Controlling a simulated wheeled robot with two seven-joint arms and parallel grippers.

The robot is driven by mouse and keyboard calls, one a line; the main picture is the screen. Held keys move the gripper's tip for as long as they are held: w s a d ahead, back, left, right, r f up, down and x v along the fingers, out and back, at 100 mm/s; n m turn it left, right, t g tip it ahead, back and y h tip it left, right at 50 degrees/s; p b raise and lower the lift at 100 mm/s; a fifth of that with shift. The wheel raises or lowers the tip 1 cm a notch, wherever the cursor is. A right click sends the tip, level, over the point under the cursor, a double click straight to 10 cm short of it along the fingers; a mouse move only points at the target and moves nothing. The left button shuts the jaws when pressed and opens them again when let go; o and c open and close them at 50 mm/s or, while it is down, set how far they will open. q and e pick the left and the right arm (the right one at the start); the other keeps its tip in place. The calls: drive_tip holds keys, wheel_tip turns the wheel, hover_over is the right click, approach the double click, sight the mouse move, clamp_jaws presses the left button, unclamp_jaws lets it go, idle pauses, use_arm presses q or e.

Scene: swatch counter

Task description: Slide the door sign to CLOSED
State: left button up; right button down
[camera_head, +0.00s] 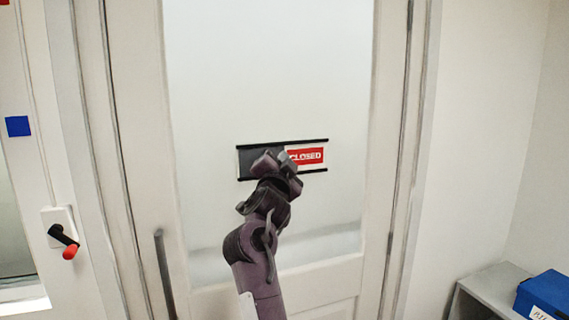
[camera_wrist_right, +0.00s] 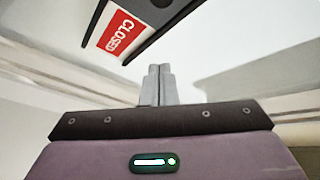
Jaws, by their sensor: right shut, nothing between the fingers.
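The door sign (camera_head: 306,156) is mounted on the glass of the door, between black rails at top and bottom. Its red panel with the white word CLOSED shows in the right half, and a dark slider panel (camera_head: 256,158) covers the left half. In the right wrist view the red CLOSED panel (camera_wrist_right: 116,32) is at the upper left, beside the dark slider. My right gripper (camera_head: 278,163) is in front of the sign's lower middle and hides part of it. Its fingers (camera_wrist_right: 158,84) are together and empty. I cannot tell if they touch the sign. My left gripper is out of view.
The white door (camera_head: 270,80) has a grey vertical handle (camera_head: 164,272) at lower left. A wall fixture with a red-tipped lever (camera_head: 64,240) is at far left. A blue box (camera_head: 545,293) stands on a grey cabinet at lower right. The glass around the sign is clear.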

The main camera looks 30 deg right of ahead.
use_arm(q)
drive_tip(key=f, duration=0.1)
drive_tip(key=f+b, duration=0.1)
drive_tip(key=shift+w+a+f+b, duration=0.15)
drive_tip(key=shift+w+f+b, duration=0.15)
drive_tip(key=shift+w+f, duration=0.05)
use_arm(e)
drive_tip(key=s+a, duration=0.2)
drive_tip(key=a, duration=0.1)
drive_tip(key=a+f, duration=0.1)
drive_tip(key=shift+s+a+f, duration=0.1)
drive_tip(key=shift+s+a, duration=0.1)
drive_tip(key=shift+s, duration=0.2)
